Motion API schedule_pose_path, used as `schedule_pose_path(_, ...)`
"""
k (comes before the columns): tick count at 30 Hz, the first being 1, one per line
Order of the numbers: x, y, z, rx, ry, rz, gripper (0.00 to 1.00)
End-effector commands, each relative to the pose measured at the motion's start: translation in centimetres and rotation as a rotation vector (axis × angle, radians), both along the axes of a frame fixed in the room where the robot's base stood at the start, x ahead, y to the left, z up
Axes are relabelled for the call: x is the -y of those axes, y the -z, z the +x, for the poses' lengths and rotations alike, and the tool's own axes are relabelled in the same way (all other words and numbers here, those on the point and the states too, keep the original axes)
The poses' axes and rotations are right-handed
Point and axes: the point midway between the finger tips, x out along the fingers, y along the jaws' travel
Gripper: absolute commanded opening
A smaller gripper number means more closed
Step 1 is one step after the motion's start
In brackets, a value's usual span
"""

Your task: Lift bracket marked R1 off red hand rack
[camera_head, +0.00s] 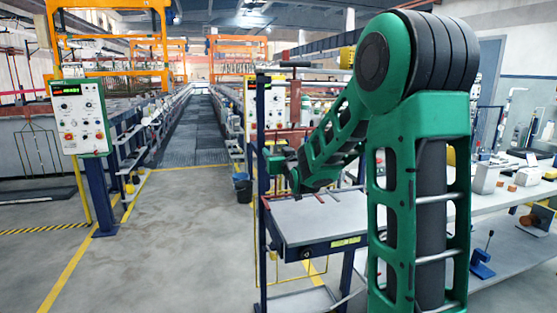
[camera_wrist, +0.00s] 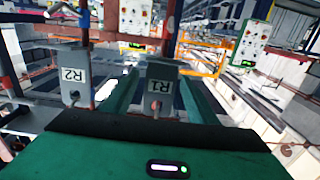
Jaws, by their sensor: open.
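The bracket marked R1 (camera_wrist: 164,82) is a grey metal plate with a white label, hanging upright near the middle of the wrist view. My gripper (camera_wrist: 158,90) is open, with one green finger on each side of R1. I cannot tell whether either finger touches it. The bracket marked R2 (camera_wrist: 76,78) hangs to the left of R1, outside the fingers. The red hand rack (camera_wrist: 65,28) shows as a dark red bar behind the brackets. In the head view my gripper (camera_head: 279,160) is at the red hand rack (camera_head: 293,137); the brackets cannot be made out there.
A grey-topped stand (camera_head: 315,220) is below my arm. A white workbench (camera_head: 520,190) with several small parts is at the right. A control panel (camera_head: 80,115) on a post stands at the left. The floor between the left post and the stand is mostly clear.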

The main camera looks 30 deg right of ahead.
Motion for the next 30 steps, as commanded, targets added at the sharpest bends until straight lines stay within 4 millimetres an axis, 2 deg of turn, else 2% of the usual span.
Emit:
schedule_pose_path(6, 0.6, 0.0, 1.9, 0.000, 0.001, -0.001, 0.53)
schedule_pose_path(17, 0.7, 0.0, 2.4, 0.001, 0.000, -0.001, 0.53)
schedule_pose_path(20, 0.7, 0.0, 2.3, 0.000, 0.000, -0.001, 0.34)
schedule_pose_path(23, 0.7, 0.0, 2.3, 0.000, 0.000, 0.000, 0.10)
schedule_pose_path(24, 0.7, 0.0, 2.3, 0.000, 0.000, 0.000, 0.06)
schedule_pose_path(25, 0.7, 0.0, 2.3, 0.000, 0.000, 0.000, 0.28)
schedule_pose_path(27, 0.7, 0.0, 2.3, 0.000, 0.000, 0.000, 0.12)
schedule_pose_path(28, 0.7, 0.0, 2.3, 0.000, 0.000, 0.000, 0.09)
schedule_pose_path(30, 0.7, -0.1, 2.3, 0.001, 0.000, 0.000, 0.09)
